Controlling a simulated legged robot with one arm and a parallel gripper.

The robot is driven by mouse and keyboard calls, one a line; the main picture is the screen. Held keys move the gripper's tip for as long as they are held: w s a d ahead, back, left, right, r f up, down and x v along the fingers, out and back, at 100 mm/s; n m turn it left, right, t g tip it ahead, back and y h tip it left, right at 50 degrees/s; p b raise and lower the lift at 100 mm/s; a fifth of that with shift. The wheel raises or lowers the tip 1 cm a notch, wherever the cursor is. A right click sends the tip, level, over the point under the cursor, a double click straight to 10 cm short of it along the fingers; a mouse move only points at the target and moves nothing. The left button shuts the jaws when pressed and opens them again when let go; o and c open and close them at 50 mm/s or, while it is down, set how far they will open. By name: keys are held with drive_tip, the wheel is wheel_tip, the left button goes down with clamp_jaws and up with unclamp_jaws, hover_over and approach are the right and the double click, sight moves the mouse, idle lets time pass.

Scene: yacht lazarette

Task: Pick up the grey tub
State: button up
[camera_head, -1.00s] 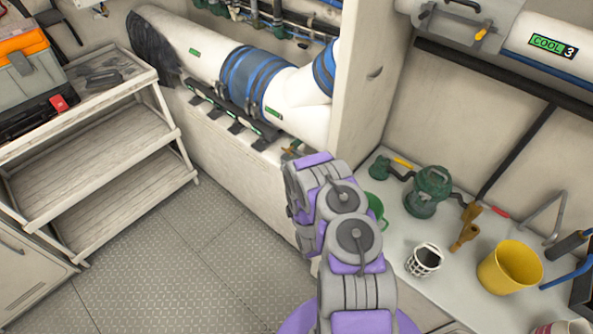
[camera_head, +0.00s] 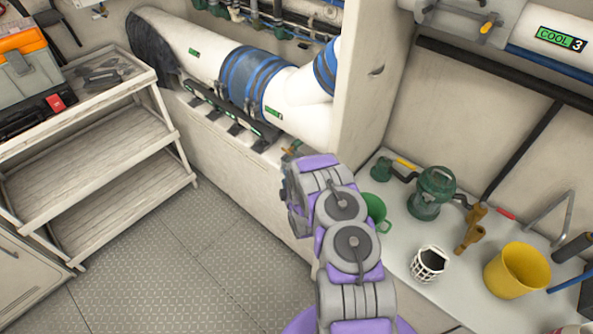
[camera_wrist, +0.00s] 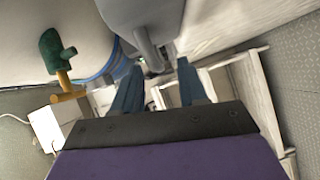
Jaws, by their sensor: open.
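A smooth grey rounded body with a handle-like strip, which looks like the grey tub (camera_wrist: 142,14), fills the top middle of the wrist view. The picture cuts off its upper part. My gripper (camera_wrist: 159,72) is open, with its two blue-grey fingers pointing toward this body. The strip reaches down between the fingertips; I cannot tell whether they touch it. No grey tub shows in the head view, where my arm covers part of the counter edge and my fingertips are not clearly seen.
The counter (camera_head: 402,245) on the right holds a green mug (camera_head: 376,211), a green pump (camera_head: 432,192), brass fittings (camera_head: 470,228), a white basket (camera_head: 429,263) and a yellow bucket (camera_head: 517,270). A slatted shelf (camera_head: 95,178) stands left. The floor (camera_head: 185,260) between is clear.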

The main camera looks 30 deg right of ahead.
drive_tip(key=shift+x, duration=0.75)
drive_tip(key=shift+s+d, duration=0.1)
drive_tip(key=shift+d, duration=0.05)
clamp_jaws()
idle(0.7)
